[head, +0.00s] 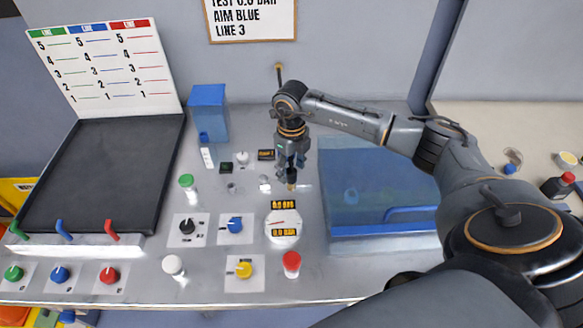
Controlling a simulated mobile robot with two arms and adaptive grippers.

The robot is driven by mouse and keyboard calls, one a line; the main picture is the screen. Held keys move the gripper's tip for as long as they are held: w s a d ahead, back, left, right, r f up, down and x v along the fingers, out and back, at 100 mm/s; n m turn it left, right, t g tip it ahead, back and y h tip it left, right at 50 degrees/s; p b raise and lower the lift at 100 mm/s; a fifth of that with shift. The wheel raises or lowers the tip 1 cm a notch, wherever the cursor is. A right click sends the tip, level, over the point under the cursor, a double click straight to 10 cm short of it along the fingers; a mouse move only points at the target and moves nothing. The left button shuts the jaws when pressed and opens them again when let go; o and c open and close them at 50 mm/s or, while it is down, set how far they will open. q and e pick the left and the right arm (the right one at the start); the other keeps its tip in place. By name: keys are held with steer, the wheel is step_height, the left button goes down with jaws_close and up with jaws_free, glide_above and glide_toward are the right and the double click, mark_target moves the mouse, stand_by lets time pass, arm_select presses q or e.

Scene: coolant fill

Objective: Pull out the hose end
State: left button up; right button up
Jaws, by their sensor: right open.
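My right gripper (291,170) points down over the middle of the grey bench panel. Its fingers are open around or just above a small upright dark piece with a brass-yellow lower part (291,182). This piece may be the hose end, but it is too small to be sure. I cannot tell whether the fingers touch it. A thin brass-tipped part (279,70) stands behind my wrist near the wall; its lower end is hidden. No long hose shows clearly. My left gripper is not in view.
A blue-lidded box (375,190) is right, a blue container (209,110) left, and a black tray (105,170) farther left.

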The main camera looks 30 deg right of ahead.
mark_target(291, 171)
steer(key=shift+a+f, duration=0.1)
steer(key=shift+f, duration=0.6)
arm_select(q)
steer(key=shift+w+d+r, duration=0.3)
arm_select(e)
steer(key=shift+f, duration=0.3)
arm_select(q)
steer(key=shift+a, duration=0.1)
arm_select(e)
jaws_close()
steer(key=c, duration=0.9)
jaws_free()
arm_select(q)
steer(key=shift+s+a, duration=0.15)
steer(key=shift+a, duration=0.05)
arm_select(e)
steer(key=shift+r, duration=0.1)
steer(key=shift+c, duration=0.4)
arm_select(q)
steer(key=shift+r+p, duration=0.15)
steer(key=shift+p, duration=0.15)
arm_select(e)
steer(key=shift+r, duration=0.3)
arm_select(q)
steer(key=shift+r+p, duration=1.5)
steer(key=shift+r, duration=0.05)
arm_select(e)
steer(key=shift+r, duration=2.5)
